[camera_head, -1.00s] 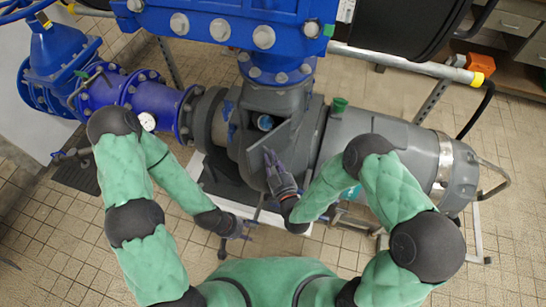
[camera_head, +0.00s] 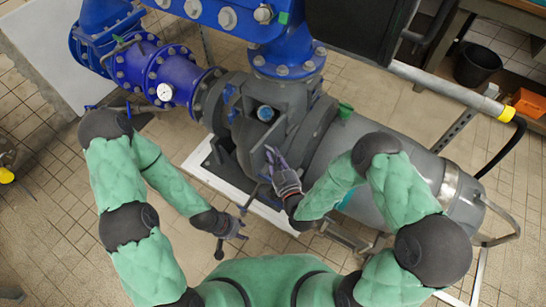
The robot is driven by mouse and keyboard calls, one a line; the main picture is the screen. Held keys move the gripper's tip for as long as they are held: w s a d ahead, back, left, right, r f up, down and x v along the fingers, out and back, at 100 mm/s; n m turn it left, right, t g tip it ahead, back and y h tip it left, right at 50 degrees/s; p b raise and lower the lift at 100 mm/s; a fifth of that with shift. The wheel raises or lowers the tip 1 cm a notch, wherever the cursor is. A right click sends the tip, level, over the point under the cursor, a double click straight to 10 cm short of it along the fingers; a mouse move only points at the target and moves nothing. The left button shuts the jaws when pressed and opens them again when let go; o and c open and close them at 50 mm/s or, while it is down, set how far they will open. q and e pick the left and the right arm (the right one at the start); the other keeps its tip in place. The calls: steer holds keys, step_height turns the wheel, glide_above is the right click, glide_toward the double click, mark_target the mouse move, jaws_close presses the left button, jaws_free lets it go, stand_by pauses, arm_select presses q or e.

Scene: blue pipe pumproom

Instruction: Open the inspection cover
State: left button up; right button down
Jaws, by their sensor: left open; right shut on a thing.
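The grey inspection cover (camera_head: 279,137) is a flat plate on the grey pump housing (camera_head: 243,135). My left gripper (camera_head: 238,229) is open and lower, in front of the pump's base frame, apart from the cover.
Blue flanged pipes (camera_head: 135,62) run to the upper left, with a white gauge (camera_head: 164,92). A grey motor (camera_head: 375,150) lies to the right. A light rail with a yellow end (camera_head: 505,113) crosses the upper right. Tiled floor is open at left.

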steer(key=shift+w+d+r, duration=0.2)
steer(key=shift+w, duration=0.1)
steer(key=c, duration=1.5)
jaws_free()
steer(key=o, duration=0.4)
steer(key=shift+w+f, duration=0.1)
steer(key=shift+c, duration=0.2)
steer(key=shift+s, duration=0.25)
steer(key=shift+s+f, duration=0.1)
steer(key=shift+s, duration=0.15)
steer(key=v, duration=1.1)
